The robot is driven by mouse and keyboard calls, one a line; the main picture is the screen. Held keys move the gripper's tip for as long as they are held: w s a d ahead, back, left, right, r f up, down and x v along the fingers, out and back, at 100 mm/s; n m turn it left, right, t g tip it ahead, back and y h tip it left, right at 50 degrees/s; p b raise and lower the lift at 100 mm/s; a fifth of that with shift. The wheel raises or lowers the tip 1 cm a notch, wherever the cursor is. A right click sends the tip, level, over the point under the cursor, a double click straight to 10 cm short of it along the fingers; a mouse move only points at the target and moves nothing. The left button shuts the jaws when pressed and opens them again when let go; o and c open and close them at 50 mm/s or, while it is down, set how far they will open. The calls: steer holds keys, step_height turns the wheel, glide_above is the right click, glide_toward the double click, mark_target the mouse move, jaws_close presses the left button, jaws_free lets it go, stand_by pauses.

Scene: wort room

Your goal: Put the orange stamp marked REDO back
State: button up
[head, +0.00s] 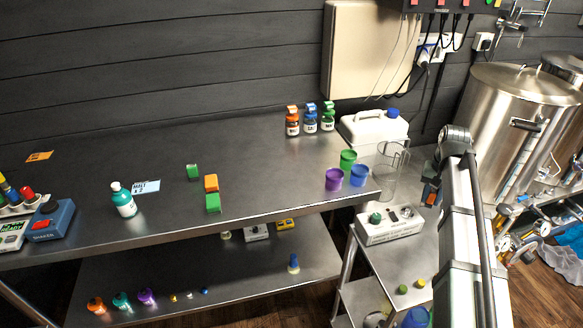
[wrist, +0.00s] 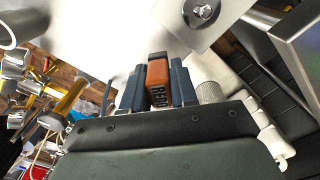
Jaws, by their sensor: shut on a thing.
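The orange stamp (wrist: 158,82) is held upright between the two dark blue fingers of my gripper (wrist: 160,88) in the wrist view. Dark lettering shows on its orange face, only partly readable. In the head view my gripper (head: 432,190) is at the right, above the side table and right of the clear jug, and only a little orange shows between its fingers. The stamp's place is not clearly seen. A white box with a dark green knob (head: 388,224) stands on the side table, below and left of my gripper.
A clear jug (head: 388,178) stands close to my gripper's left. Purple (head: 334,180), green and blue cups stand at the bench's right end, near a white canister (head: 372,128). A steel tank (head: 515,120) is at the right. The bench's middle front (head: 270,190) is clear.

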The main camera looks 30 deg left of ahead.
steer(key=s+a+r+n, duration=0.1)
steer(key=a+r, duration=0.3)
steer(key=a, duration=0.6)
steer(key=s+a+r, duration=0.1)
steer(key=a+r, duration=0.2)
steer(key=a, duration=0.8)
step_height(320, 180, up, 3)
steer(key=n, duration=0.7)
glide_above(173, 184)
steer(key=shift+d+f, duration=0.1)
steer(key=shift+f, duration=4.35)
steer(key=shift+f, duration=0.15)
steer(key=o, duration=0.8)
steer(key=shift+o, duration=0.2)
